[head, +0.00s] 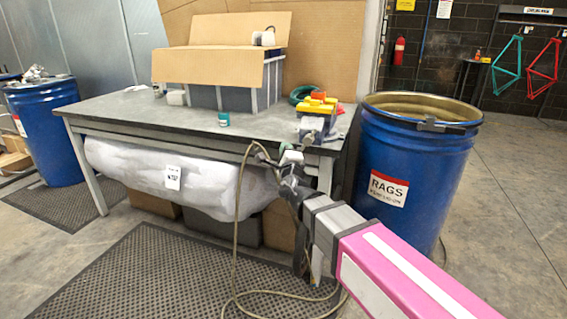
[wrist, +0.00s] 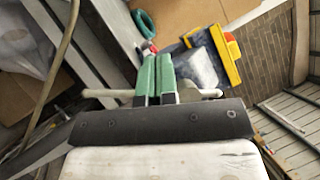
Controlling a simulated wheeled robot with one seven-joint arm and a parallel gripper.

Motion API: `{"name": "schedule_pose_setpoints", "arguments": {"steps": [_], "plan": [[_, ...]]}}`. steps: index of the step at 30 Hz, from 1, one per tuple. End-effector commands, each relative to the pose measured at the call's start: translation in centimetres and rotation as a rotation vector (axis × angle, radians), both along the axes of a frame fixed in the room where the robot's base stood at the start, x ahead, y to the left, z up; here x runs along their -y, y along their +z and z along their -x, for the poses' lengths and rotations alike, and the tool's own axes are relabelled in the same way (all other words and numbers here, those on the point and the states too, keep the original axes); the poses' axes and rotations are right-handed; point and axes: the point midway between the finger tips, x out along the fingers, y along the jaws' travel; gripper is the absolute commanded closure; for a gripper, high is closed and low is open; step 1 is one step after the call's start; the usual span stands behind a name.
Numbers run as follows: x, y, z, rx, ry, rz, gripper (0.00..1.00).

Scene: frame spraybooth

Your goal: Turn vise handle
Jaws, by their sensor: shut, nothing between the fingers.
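The vise (head: 313,124) is mounted at the right front corner of the grey workbench, with yellow and orange parts on top. In the wrist view, its yellow part (wrist: 228,58) is just beyond and right of my fingers. A pale bar with rounded ends, which looks like the vise handle (wrist: 105,93), runs crosswise past my green fingers. Its middle is hidden by them, and I cannot tell whether they touch. My gripper (head: 290,160) is at the bench's front edge, just below the vise. Its fingers (wrist: 157,62) are together and empty.
The workbench (head: 130,112) carries a cardboard-topped crate (head: 215,66) and a small teal pot (head: 223,119). A blue rags drum (head: 410,160) stands close on the right. A hose (head: 238,200) hangs by my arm. A plastic-wrapped bundle (head: 200,185) is under the bench.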

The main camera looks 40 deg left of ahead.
Motion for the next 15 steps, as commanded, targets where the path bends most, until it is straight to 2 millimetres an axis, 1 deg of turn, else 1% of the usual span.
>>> {"name": "schedule_pose_setpoints", "arguments": {"steps": [1,7,11,15], "plan": [[-1.0,0.6,-0.2,-0.084,0.007,-0.123,1.0],[-2.7,2.2,-0.6,-0.418,0.034,-0.642,1.0],[-3.6,2.7,-0.6,-0.609,0.054,-0.987,1.0],[-4.5,2.6,-0.4,-0.785,0.071,-1.361,1.0]]}}
